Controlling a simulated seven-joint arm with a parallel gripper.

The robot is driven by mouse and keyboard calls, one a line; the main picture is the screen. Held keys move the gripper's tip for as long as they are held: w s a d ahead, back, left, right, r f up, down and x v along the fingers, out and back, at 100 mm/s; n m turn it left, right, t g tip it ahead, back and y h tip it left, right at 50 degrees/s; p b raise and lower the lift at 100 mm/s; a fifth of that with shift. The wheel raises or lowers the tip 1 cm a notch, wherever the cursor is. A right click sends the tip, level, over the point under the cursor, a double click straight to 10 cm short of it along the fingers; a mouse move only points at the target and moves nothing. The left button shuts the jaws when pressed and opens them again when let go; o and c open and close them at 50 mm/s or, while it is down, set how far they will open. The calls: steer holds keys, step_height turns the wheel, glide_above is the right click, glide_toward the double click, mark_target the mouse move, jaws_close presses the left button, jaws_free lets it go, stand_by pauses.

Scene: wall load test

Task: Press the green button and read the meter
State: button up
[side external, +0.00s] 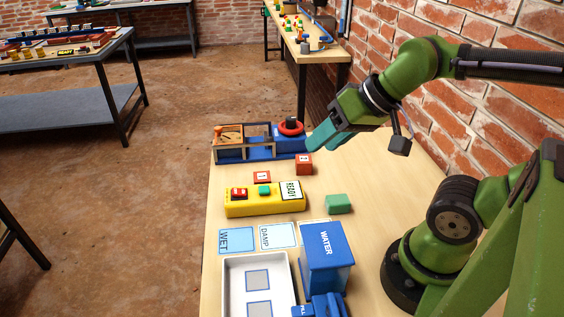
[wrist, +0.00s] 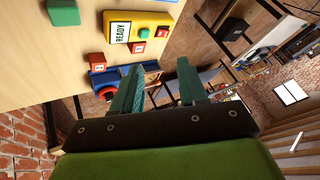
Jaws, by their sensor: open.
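A yellow box (side external: 265,204) lies on the light wooden table. On it are a red button (side external: 239,193), a green button (side external: 264,190) and a white panel reading READY (side external: 291,190). In the wrist view the yellow box (wrist: 150,18), green button (wrist: 144,34) and READY panel (wrist: 120,32) show beyond my fingers. My gripper (side external: 312,147) has teal fingers and is open and empty, above the table and behind the box, apart from the green button. The wrist view shows its two fingers spread (wrist: 158,80). I see no dial or needle on the box.
A blue unit (side external: 291,143) with a red ring and black knob stands near my fingers. Red blocks (side external: 304,164) (side external: 261,177) and a green block (side external: 338,204) lie around the box. A WATER box (side external: 325,258), white tray (side external: 230,285) and cards are in front. A brick wall is right.

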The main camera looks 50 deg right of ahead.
jaws_close()
stand_by(1.4)
